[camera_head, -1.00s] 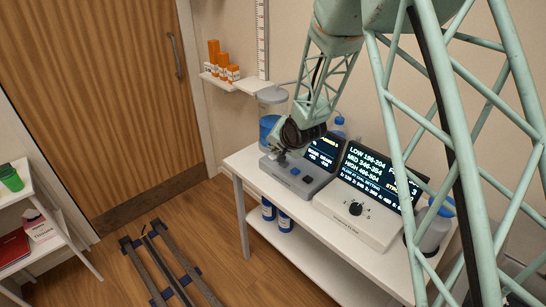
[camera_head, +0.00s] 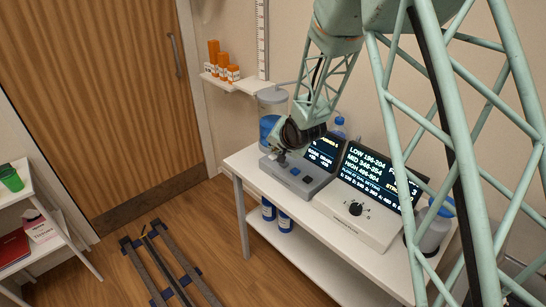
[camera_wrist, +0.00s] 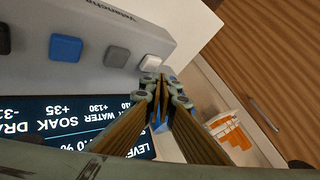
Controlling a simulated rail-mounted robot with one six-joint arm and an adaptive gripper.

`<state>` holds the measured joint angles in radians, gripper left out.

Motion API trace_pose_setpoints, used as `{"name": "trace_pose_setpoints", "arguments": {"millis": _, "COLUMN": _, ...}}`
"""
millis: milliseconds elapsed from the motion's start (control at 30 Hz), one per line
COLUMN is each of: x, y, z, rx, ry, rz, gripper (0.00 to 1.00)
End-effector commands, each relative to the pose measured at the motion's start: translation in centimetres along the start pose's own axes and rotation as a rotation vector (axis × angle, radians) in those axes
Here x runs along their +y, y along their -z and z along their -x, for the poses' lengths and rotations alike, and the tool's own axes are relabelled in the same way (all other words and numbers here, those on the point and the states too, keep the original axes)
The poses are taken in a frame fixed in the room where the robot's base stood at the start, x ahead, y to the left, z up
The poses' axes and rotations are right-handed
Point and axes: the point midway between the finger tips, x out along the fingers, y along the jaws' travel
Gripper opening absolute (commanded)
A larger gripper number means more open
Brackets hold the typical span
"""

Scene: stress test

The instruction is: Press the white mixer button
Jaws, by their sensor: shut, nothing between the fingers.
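The grey mixer panel (camera_head: 318,182) with its dark lit display (camera_head: 325,152) stands at the left end of the white table. In the wrist view its buttons form a row: black (camera_wrist: 3,40), blue (camera_wrist: 66,48), grey (camera_wrist: 117,56) and the white button (camera_wrist: 150,62) at the right end. My gripper (camera_wrist: 162,80) is shut and empty. Its fingertips appear right beside the white button, just below it in the picture; I cannot tell whether they touch it. In the head view my gripper (camera_head: 281,157) is over the panel's left end and hides the white button.
A second console with a dial (camera_head: 355,209) and large screen is to the right. A shelf with orange bottles (camera_head: 233,74) is on the wall. The table (camera_head: 240,164) has little free room.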

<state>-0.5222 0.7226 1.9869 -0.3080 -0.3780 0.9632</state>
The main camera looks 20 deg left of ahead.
Motion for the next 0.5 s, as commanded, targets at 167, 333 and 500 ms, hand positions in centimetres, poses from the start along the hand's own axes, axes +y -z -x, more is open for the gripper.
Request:
{"name": "trace_pose_setpoints", "arguments": {"millis": 167, "x": 0.14, "y": -0.15, "z": -0.19, "rx": 0.0, "ry": 0.0, "rz": 0.0, "gripper": 0.0}}
{"name": "trace_pose_setpoints", "arguments": {"millis": 333, "x": 0.35, "y": -0.35, "z": -0.48, "rx": 0.0, "ry": 0.0, "rz": 0.0, "gripper": 0.0}}
{"name": "trace_pose_setpoints", "arguments": {"millis": 500, "x": 0.44, "y": -0.44, "z": -0.6, "rx": 0.0, "ry": 0.0, "rz": 0.0, "gripper": 0.0}}
